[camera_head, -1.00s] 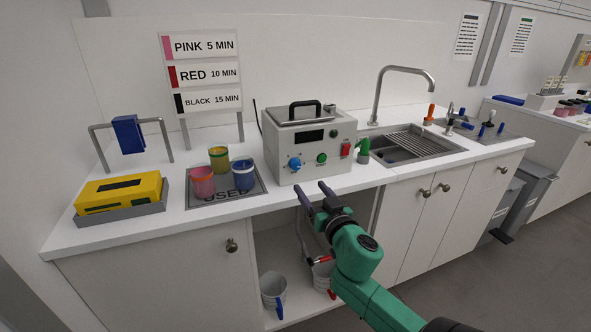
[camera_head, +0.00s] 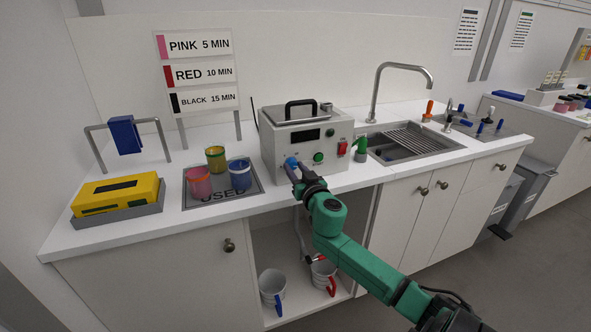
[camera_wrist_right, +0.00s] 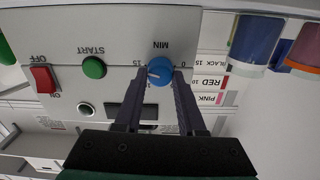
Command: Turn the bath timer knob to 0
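The bath timer knob (camera_head: 291,162) is blue and sits low on the left of the grey bath unit's front (camera_head: 272,158). In the right wrist view, which is upside down, the knob (camera_wrist_right: 160,72) lies between the two dark fingers of my right gripper (camera_wrist_right: 160,80). One finger is on each side, at about the knob's width. Whether they press on it is unclear. The knob's white mark points to picture left, towards the 15 side; the 0 is at picture right. In the head view my right gripper (camera_head: 296,172) partly hides the knob. My left gripper is not in view.
A green START button (camera_wrist_right: 94,67) and red switch (camera_wrist_right: 43,79) are beside the knob. Pink, yellow and blue jars stand on the USED tray (camera_head: 220,203) to the left. A sink (camera_head: 395,155) is at the right. The counter edge runs below my right arm.

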